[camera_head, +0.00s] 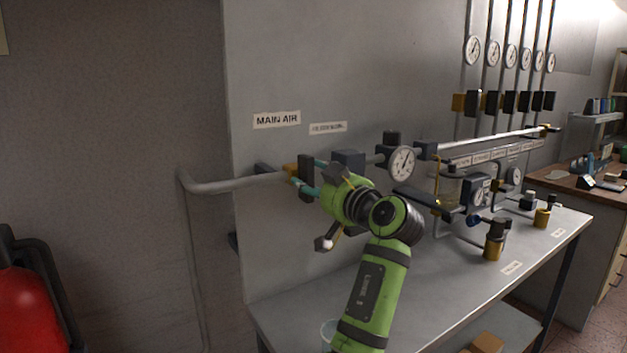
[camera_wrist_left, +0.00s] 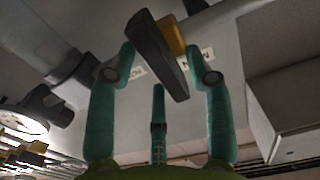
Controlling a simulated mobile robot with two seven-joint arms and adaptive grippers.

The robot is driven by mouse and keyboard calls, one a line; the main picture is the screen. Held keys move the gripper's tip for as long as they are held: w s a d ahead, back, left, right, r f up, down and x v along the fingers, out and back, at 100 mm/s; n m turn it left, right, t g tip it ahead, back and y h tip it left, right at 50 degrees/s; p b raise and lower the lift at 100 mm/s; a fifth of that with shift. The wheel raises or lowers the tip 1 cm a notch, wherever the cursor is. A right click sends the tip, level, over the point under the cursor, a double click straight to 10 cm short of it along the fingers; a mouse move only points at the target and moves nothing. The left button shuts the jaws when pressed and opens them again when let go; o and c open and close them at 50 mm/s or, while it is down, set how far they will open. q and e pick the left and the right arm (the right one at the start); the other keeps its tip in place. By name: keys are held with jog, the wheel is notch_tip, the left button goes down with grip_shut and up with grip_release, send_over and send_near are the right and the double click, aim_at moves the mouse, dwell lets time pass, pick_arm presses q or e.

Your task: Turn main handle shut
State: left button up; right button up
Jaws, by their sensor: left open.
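The main handle (camera_head: 306,177) is a dark, upright bar on the pipe at the left of the panel, below the "MAIN AIR" label (camera_head: 277,120). It joins a brass-coloured valve body (camera_head: 291,170) and appears to lie crosswise to the pipe. My left gripper (camera_head: 309,174) is open, its teal fingers at the handle in the head view. In the left wrist view the dark handle (camera_wrist_left: 157,55) shows between the spread fingertips of the gripper (camera_wrist_left: 163,63), with gaps on both sides. I cannot tell whether any finger touches it. My right gripper is not in view.
A grey pipe (camera_head: 225,185) runs left from the valve. A round gauge (camera_head: 402,163) and dark fittings sit just right of my gripper. The grey bench (camera_head: 440,290) below carries brass-and-black fittings (camera_head: 494,240). A red object (camera_head: 25,305) stands at lower left.

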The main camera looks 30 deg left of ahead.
pick_arm(q)
jog(key=v, duration=0.7)
jog(key=shift+s, duration=0.1)
